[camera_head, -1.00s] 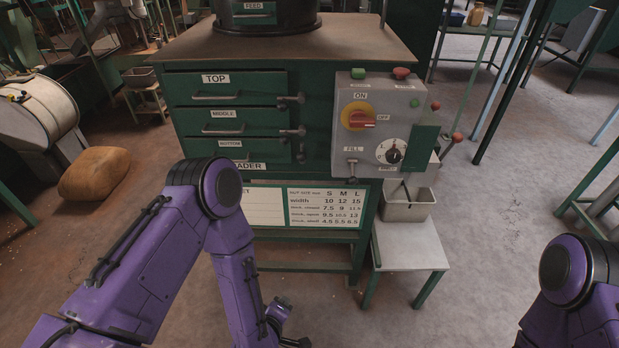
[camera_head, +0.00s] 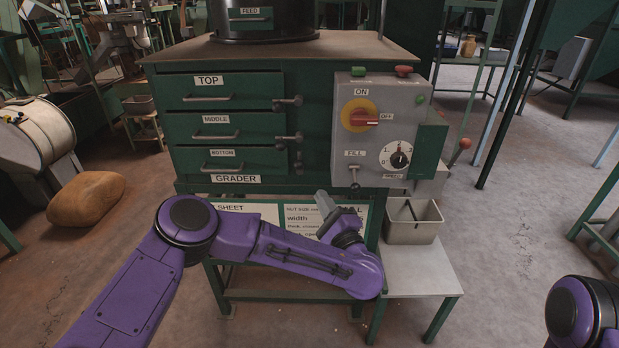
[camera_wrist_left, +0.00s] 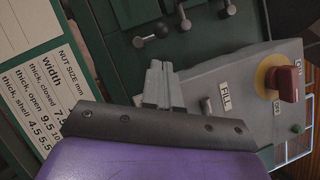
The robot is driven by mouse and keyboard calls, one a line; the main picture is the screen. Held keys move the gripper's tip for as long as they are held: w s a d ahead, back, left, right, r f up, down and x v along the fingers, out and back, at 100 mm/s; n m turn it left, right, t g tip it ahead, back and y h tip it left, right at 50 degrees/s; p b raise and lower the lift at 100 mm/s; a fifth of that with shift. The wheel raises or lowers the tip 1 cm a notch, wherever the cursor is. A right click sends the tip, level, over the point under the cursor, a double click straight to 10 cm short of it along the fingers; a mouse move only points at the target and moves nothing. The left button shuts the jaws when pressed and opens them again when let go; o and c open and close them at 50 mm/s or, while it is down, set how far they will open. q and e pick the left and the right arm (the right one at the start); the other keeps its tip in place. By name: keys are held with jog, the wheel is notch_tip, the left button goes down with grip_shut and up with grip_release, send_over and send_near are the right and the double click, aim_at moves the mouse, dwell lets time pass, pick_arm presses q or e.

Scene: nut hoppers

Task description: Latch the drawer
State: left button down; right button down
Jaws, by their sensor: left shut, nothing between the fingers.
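The green grader cabinet has a top drawer (camera_head: 240,88), a middle drawer (camera_head: 190,125) and a bottom drawer (camera_head: 190,160). All look about flush with the front. At their right edge are a top latch (camera_head: 288,102) and a middle latch (camera_head: 290,138), both lying roughly level, and a bottom latch (camera_head: 298,160) hanging down. Latch knobs (camera_wrist_left: 160,28) also show in the left wrist view, beyond the fingertips. My left gripper (camera_head: 323,202) is shut and empty, below the latches and in front of the cabinet's lower sheet. It touches no latch. My right gripper is out of view.
A grey control box (camera_head: 375,90) with a red switch, dial and FILL lever (camera_head: 354,172) juts out right of the latches. A grey bin (camera_head: 413,230) stands on a low table (camera_head: 425,268) below. Open floor lies to the right.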

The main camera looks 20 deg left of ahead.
aim_at(299, 167)
pick_arm(q)
jog(key=p+x, duration=0.1)
jog(key=x, duration=0.7)
jog(key=shift+a, duration=0.1)
